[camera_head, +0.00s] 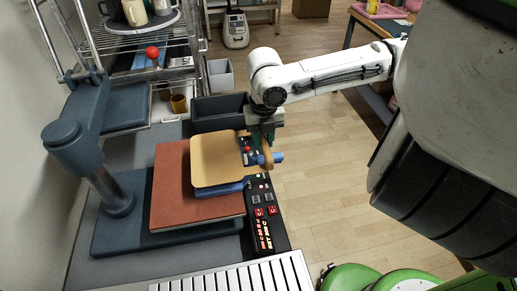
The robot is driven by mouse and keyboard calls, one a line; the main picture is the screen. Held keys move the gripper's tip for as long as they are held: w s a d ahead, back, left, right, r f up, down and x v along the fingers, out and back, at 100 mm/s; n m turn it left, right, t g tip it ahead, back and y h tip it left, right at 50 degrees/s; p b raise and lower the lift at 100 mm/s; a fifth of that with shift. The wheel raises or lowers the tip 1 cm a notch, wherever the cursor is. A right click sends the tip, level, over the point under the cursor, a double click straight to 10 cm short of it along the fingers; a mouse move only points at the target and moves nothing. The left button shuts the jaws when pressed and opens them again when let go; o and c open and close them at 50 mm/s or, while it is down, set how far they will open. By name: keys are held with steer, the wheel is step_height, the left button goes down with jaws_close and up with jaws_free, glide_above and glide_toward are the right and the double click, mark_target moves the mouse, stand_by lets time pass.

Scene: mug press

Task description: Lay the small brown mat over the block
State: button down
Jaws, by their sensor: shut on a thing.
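The small brown mat (217,158), tan in colour, lies over the blue block (218,190) and hides most of its top. The block's edge shows along the front. My gripper (265,146) is to the right of the mat, above the control panel, with a tan piece at its fingers that looks like part of the mat. The exact grip is small and hard to see. A blue stub (277,157) shows just beside the fingertips; I cannot tell whether it belongs to the block.
A larger red-brown pad (172,195) lies on the dark press base (115,240). The press column (112,192) rises at left. A control panel (262,225) with red displays runs along the right. A dark bin (218,110) and a wire rack (160,72) stand behind.

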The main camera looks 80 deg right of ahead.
mark_target(259, 157)
steer(key=shift+w+f, duration=0.3)
steer(key=shift+f, duration=0.15)
steer(key=shift+w+d+f, duration=0.1)
steer(key=shift+w+f, duration=0.1)
steer(key=shift+f, duration=0.75)
steer(key=shift+w+f, duration=0.15)
steer(key=shift+f, duration=0.8)
steer(key=c, duration=1.2)
jaws_free()
steer(key=shift+o, duration=0.2)
steer(key=shift+r, duration=0.1)
step_height(259, 157, up, 12)
steer(key=shift+f+p, duration=0.1)
steer(key=shift+p, duration=0.25)
